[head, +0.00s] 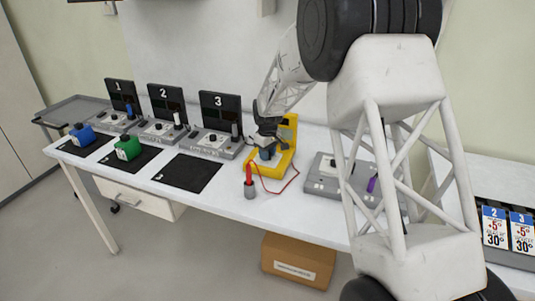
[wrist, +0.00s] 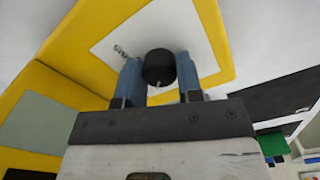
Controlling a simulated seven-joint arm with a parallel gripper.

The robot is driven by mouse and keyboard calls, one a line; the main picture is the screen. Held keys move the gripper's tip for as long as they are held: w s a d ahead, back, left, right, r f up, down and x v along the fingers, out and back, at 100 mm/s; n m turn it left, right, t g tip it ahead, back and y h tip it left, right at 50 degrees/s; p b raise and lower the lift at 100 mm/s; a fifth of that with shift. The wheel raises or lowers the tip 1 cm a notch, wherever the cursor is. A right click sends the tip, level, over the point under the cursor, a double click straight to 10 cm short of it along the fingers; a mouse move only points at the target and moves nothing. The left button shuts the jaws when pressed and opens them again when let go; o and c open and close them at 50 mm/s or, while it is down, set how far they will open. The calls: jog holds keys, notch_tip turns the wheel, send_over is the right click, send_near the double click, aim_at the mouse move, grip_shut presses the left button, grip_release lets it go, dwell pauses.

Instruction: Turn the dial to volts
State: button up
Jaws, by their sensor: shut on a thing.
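The yellow meter (head: 285,145) stands on the white table, right of the third station. Its white face plate (wrist: 205,52) and yellow case (wrist: 95,35) fill much of the wrist view. The black round dial (wrist: 158,68) sits on that plate. My gripper (wrist: 159,75) has its two blue fingers shut on the dial, one on each side. A small dark mark (wrist: 121,51) shows on the plate left of the dial; I cannot read it. In the head view my gripper (head: 266,151) is at the meter's front, and the dial is hidden there.
A red probe (head: 248,175) stands in a grey holder (head: 249,191) before the meter, its red cable running to the meter. Numbered stations, a blue block (head: 82,136) and a green block (head: 128,148) on dark mats are to the left. A grey device (head: 322,180) is to the right.

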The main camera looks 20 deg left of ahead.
jog(key=shift+m, duration=0.4)
jog(key=m, duration=0.4)
jog(key=shift+m, duration=2.1)
jog(key=o, duration=0.9)
jog(key=shift+r, duration=0.15)
jog(key=shift+r, duration=3.8)
